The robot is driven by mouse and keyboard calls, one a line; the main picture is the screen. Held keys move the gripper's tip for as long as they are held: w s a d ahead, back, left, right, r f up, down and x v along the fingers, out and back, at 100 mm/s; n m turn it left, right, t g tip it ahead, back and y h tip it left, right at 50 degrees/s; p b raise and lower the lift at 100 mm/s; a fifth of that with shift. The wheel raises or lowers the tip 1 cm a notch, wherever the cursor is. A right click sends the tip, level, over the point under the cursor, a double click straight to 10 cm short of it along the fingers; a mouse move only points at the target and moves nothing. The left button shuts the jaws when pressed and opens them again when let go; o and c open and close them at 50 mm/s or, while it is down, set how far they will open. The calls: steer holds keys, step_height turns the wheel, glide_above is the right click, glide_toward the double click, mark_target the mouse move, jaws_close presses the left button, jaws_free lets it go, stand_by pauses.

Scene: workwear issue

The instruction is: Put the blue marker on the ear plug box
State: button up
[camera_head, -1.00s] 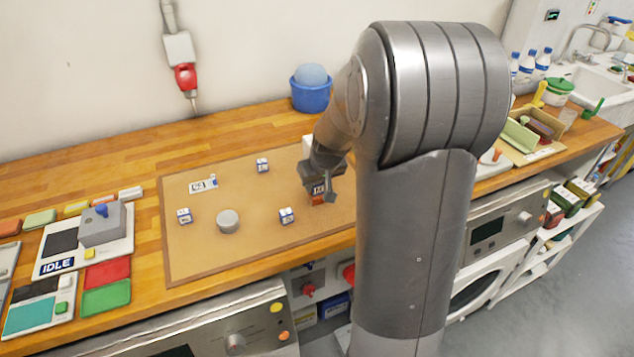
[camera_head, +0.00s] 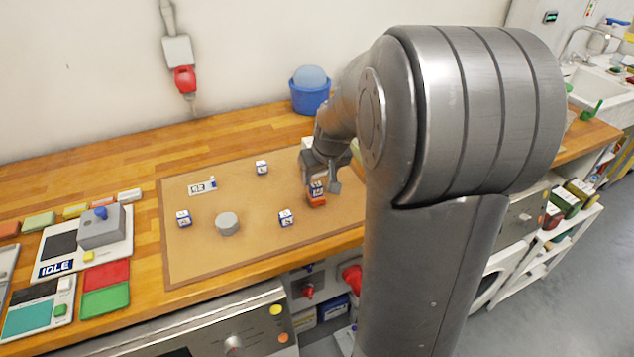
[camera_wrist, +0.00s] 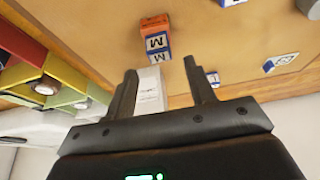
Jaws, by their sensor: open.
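Several small white-and-blue blocks with dark lettering stand on the tan mat (camera_head: 245,250): a left one (camera_head: 184,219), a back one (camera_head: 262,167) and a front one (camera_head: 286,218). Another blue-and-white block (camera_head: 317,186) appears stacked with an orange block (camera_head: 316,201); the wrist view shows "M" labels on this pair (camera_wrist: 157,41). I cannot tell which is the blue marker. My gripper (camera_head: 324,180) is open and empty beside the pair; its fingers (camera_wrist: 163,78) point towards it. A white box (camera_wrist: 150,90) shows between the fingers in the wrist view. No readable label identifies the ear plug box.
A grey round piece (camera_head: 227,223) and a flat white labelled card (camera_head: 203,186) lie on the mat. A blue tub (camera_head: 310,95) stands by the wall. Coloured pads and a device marked IDLE (camera_head: 57,268) are at left. The mat's left front is clear.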

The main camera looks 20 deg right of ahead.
steer(key=s+a+r, duration=0.8)
steer(key=s+r, duration=0.3)
steer(key=s, duration=0.2)
steer(key=s+a+t, duration=0.1)
steer(key=s+a, duration=0.3)
steer(key=s, duration=0.7)
steer(key=shift+f, duration=0.25)
